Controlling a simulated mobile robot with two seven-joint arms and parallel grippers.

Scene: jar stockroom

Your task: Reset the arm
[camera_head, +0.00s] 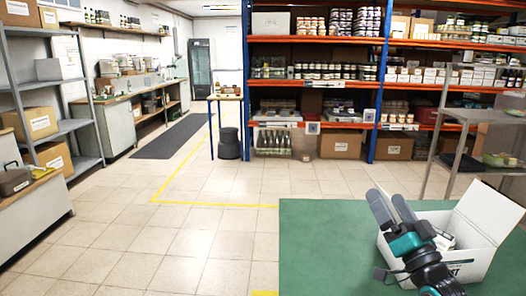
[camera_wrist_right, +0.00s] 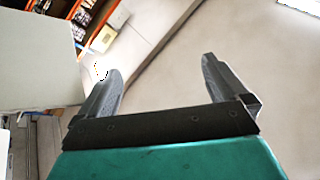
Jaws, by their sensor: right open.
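My right gripper (camera_head: 392,210) is raised over the right part of the green tabletop (camera_head: 320,250), in front of the open white box, with its fingers pointing up and away from me. In the right wrist view its two fingers (camera_wrist_right: 157,88) stand apart with nothing between them, so it is open and empty. My left gripper is in neither view.
An open white box (camera_head: 480,235) stands on the green tabletop beside my right arm, with a whitish item inside partly hidden. A metal rack (camera_head: 455,150) stands at the right. Blue and orange shelving (camera_head: 247,110) with jars and cartons is behind. The tiled floor (camera_head: 180,245) at left is clear.

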